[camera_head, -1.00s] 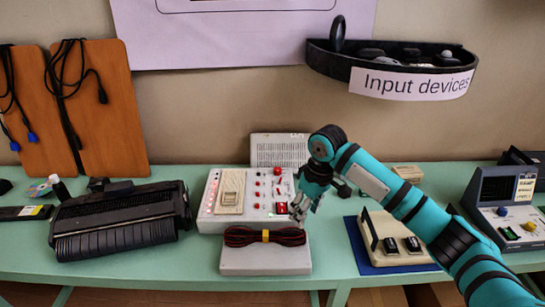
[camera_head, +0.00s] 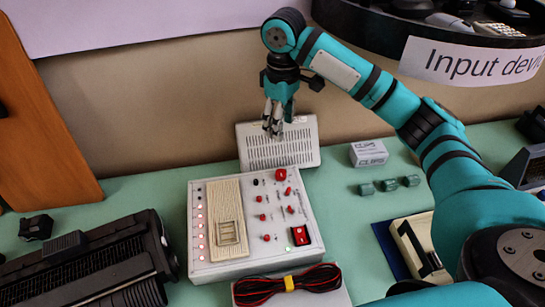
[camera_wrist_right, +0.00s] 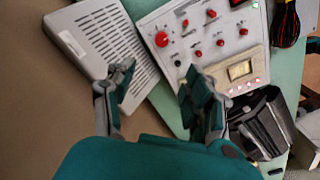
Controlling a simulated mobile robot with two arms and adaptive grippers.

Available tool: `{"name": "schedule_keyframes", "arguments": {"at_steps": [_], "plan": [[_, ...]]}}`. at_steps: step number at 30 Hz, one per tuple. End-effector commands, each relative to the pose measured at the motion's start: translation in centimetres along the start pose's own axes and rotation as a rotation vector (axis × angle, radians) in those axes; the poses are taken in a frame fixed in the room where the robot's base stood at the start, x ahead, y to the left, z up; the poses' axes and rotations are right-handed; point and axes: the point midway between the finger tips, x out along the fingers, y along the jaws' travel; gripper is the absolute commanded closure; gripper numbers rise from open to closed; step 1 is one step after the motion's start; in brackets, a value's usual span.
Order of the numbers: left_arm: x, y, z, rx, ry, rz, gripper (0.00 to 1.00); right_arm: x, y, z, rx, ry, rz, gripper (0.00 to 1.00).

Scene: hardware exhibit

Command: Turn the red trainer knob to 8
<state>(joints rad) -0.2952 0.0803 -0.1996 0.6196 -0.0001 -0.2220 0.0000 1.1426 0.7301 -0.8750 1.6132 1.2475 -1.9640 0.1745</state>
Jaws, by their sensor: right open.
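The trainer (camera_head: 215,262) is a white box on the green table, with a beige panel, a row of lit red lights and several small red knobs. A larger red knob (camera_head: 281,174) sits at its back right; it also shows in the right wrist view (camera_wrist_right: 162,39). Its pointer and scale are too small to read. My right gripper (camera_head: 272,132) points down, in front of the vented grey box (camera_head: 300,150) in the picture and behind the knob. In the wrist view its fingers (camera_wrist_right: 155,88) are apart and empty, with the knob beyond them. My left gripper is not in view.
A red and black cable bundle (camera_head: 312,279) lies at the trainer's front. A black machine (camera_head: 90,270) stands at left. A small white box (camera_head: 368,153) and several green blocks (camera_head: 389,184) lie at right. A wall shelf (camera_head: 440,30) hangs above my right arm.

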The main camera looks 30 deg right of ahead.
Motion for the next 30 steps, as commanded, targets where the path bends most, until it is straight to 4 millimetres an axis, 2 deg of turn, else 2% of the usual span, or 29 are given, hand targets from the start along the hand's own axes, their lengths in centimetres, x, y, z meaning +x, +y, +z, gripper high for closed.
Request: {"name": "schedule_keyframes", "arguments": {"at_steps": [5, 10, 21, 25, 30], "plan": [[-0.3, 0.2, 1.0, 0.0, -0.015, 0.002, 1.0, 2.2, 0.0, 0.1, 0.001, -0.006, -0.001, 0.47], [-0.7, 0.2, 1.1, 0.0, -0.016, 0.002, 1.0, 5.8, 0.0, 0.2, 0.001, -0.006, -0.001, 0.47], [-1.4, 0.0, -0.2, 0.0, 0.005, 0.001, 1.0, 13.6, 0.0, 0.1, 0.0, -0.004, -0.001, 0.47], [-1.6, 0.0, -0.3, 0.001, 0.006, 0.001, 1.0, 15.6, 0.0, 0.1, 0.0, -0.003, -0.001, 0.47], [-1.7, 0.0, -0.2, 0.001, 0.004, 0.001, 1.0, 16.9, 0.0, 0.1, 0.001, -0.001, 0.001, 0.47]]}}
